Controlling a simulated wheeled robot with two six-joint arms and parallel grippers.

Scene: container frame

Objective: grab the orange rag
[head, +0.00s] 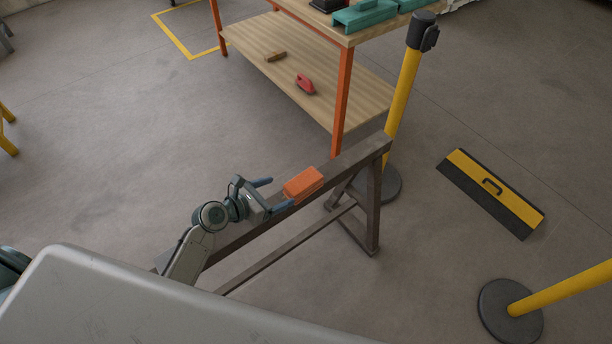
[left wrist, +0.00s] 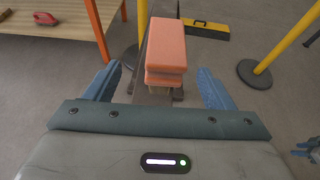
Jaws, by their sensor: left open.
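The orange rag (head: 303,184) is a folded, block-shaped bundle lying on the narrow top beam of a dark sawhorse (head: 347,160). In the left wrist view the rag (left wrist: 166,50) sits straight ahead, in line with the gap between the fingers. My left gripper (head: 277,194) is open, with its blue fingers reaching toward the near end of the rag. In the left wrist view the fingers of the left gripper (left wrist: 160,88) are spread wide, one on each side, with nothing between them touching. My right gripper cannot be made out in the head view.
A workbench with a wooden lower shelf (head: 342,91) stands behind, holding a red tool (head: 305,84) and a small brown block (head: 275,56). A yellow post (head: 404,85) stands close beyond the sawhorse's far end. A yellow-and-black ramp (head: 490,192) lies on the floor to the right.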

